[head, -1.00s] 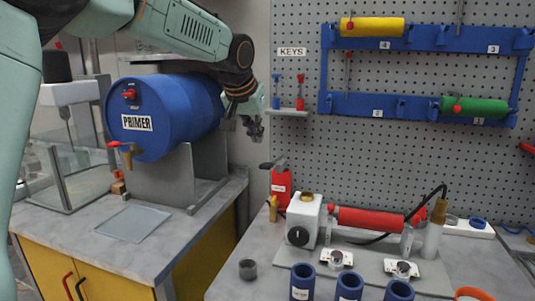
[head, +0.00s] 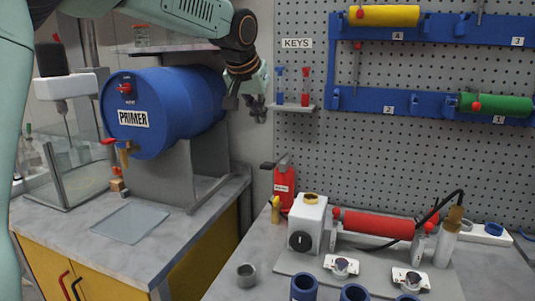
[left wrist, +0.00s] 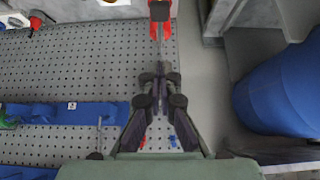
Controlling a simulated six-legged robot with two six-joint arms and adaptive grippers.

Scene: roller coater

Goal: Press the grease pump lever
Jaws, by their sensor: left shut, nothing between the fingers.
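The grease pump (head: 284,187) is a red upright body with a white label, standing at the back of the right-hand bench against the pegboard. Its dark lever (head: 277,163) sticks out at the top. In the left wrist view the red pump (left wrist: 160,32) is at the top centre, past the fingertips. My left gripper (head: 257,110) hangs above the pump and slightly left of it, apart from the lever. In the left wrist view its fingers (left wrist: 160,78) are together with nothing between them. My right gripper is not in view.
A blue primer drum (head: 165,110) on a grey stand is left of my gripper. A key shelf (head: 295,107) and blue rack (head: 435,107) are on the pegboard. A white box with a red roller (head: 390,225) stands right of the pump; blue cups (head: 304,287) are in front.

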